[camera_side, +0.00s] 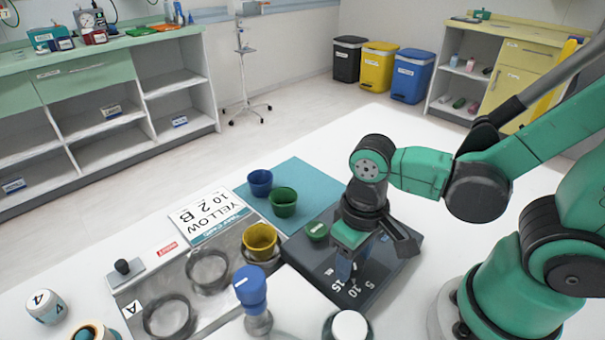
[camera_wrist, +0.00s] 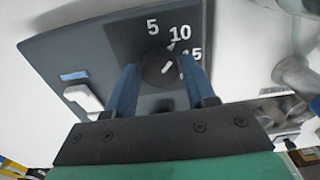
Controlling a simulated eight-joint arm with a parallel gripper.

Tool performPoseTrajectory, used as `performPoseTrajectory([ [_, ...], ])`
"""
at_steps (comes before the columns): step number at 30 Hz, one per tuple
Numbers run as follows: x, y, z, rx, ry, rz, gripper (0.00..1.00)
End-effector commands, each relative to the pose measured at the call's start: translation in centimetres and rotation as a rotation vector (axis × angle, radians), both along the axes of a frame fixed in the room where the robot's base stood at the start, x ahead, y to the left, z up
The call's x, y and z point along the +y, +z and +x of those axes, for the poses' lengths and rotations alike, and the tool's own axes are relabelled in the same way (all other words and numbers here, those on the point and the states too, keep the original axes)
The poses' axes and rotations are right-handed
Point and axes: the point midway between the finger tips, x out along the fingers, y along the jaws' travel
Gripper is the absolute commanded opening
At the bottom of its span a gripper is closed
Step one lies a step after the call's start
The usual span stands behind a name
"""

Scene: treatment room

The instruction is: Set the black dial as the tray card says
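The tray card (camera_side: 212,215) reads "YELLOW", "10", "2", "B" and lies upside down in the side view. The black dial (camera_wrist: 157,70) is on a dark panel (camera_side: 318,262) marked 5, 10 and 15. In the wrist view its white mark slants up and right, toward the 10 and 15 side; I cannot tell its exact setting. My gripper (camera_wrist: 160,75) points down over the panel, its blue fingers on either side of the dial. They look open, with narrow gaps to the dial. In the side view my gripper (camera_side: 346,268) hides the dial.
A grey tray (camera_side: 225,243) holds a yellow cup (camera_side: 260,240). Blue (camera_side: 260,182) and green (camera_side: 284,202) cups stand on a teal mat (camera_side: 308,180). A blue-capped bottle (camera_side: 251,290) and a white-topped container (camera_side: 348,327) stand near the panel.

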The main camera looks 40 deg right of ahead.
Motion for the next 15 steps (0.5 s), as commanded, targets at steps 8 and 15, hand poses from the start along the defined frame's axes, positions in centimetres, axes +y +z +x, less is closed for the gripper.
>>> performPoseTrajectory([
  [8, 0.00, 0.00, 0.00, 0.000, 0.001, 0.000, 0.73],
  [15, 0.01, 0.44, 0.03, 0.000, 0.001, 0.000, 0.73],
])
